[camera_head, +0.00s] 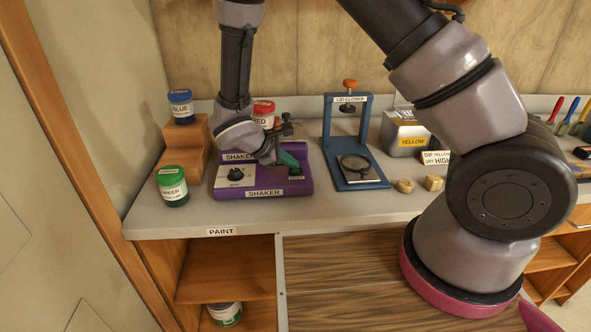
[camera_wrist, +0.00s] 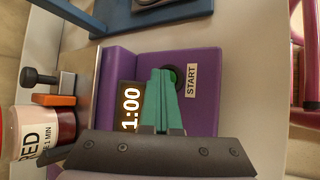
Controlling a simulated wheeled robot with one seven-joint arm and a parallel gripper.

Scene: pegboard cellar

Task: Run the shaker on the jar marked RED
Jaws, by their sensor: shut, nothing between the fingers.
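The purple shaker (camera_head: 290,188) stands on the counter with a dial on its front. In the wrist view its display (camera_wrist: 130,108) reads 1:00, and a green button (camera_wrist: 174,74) sits beside a START label (camera_wrist: 190,81). The jar marked RED (camera_head: 263,108) is at the back of the shaker, partly hidden by my arm.
A blue lid closer (camera_head: 360,184) stands right of the shaker. A BLUE jar (camera_head: 181,106) sits on a wooden step, with a GREEN jar (camera_head: 172,186) below. A YELLOW can (camera_head: 405,132) and small wooden pieces (camera_head: 404,186) are further right. The counter's front strip is clear.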

